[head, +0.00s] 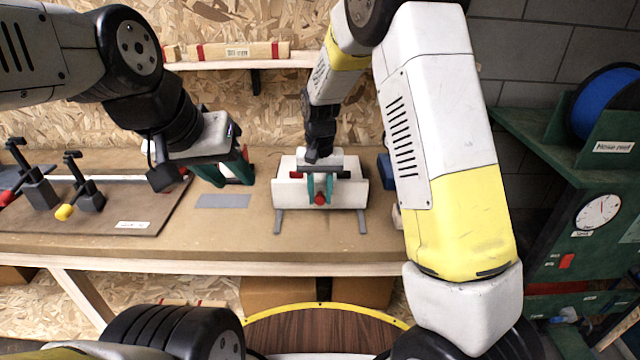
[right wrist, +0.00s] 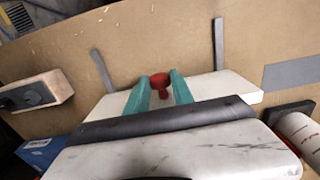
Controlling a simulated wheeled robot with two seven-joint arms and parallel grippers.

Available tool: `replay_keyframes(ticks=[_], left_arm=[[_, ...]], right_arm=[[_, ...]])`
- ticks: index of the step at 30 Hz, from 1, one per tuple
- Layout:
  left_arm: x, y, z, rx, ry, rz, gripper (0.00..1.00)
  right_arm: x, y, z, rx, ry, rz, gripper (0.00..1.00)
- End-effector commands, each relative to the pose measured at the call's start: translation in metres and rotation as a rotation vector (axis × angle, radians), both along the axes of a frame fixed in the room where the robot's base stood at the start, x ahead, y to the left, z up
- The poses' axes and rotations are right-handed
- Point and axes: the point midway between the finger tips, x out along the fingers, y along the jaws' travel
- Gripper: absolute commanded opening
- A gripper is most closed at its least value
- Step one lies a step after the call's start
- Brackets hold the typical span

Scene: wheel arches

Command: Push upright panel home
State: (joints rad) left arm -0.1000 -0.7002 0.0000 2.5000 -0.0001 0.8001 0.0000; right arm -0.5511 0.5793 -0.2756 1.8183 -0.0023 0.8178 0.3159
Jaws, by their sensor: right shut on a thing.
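The white panel (head: 345,193) stands on the workbench near the middle, with two grey strips (head: 278,221) running from it toward the bench's front edge. My right gripper (head: 320,194) is over the panel, its teal fingers shut on a red knob (head: 320,199) at the panel's front. In the right wrist view the red knob (right wrist: 160,82) sits between the fingertips, and white surface (right wrist: 225,86) shows beside them. My left gripper (head: 228,175) is to the left, apart from the panel, with its teal fingers spread. How the panel's lower edge is seated is hidden.
A grey rectangle (head: 222,201) lies on the bench left of the panel. A brown board (head: 90,215) with dark clamps is further left. A blue box (right wrist: 38,150) and a wooden block (right wrist: 35,98) stand near the panel's other end. The bench front is mostly clear.

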Motion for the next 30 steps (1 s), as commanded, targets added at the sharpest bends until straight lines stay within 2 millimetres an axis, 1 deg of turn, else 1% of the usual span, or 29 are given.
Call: replay_keyframes(ticks=[1,2,4,13,16,19,24,27,30], left_arm=[[0.0,0.0,0.0,0.0,0.0,0.0,0.36],[0.0,0.0,0.0,0.0,0.0,0.0,0.36],[0.0,0.0,0.0,0.0,0.0,0.0,0.36],[0.0,0.0,0.0,0.0,0.0,0.0,0.36],[0.0,0.0,0.0,0.0,0.0,0.0,0.36],[0.0,0.0,0.0,0.0,0.0,0.0,0.36],[0.0,0.0,0.0,0.0,0.0,0.0,0.36],[0.0,0.0,0.0,0.0,0.0,0.0,0.36],[0.0,0.0,0.0,0.0,0.0,0.0,0.36]], right_arm=[[0.005,0.0,0.002,0.003,-0.015,-0.001,0.0],[0.005,0.0,0.002,0.003,-0.016,-0.001,0.34],[0.005,0.0,0.002,0.003,-0.014,-0.001,0.48],[0.003,0.0,0.001,0.002,-0.009,-0.001,0.49],[0.003,0.0,0.007,0.002,-0.009,-0.001,0.49],[0.004,0.001,0.021,0.004,-0.012,-0.001,0.49],[0.004,0.0,0.052,0.004,-0.013,0.0,0.49],[0.004,0.0,0.066,0.003,-0.012,0.0,0.49],[0.004,0.0,0.075,0.003,-0.012,-0.001,0.49]])
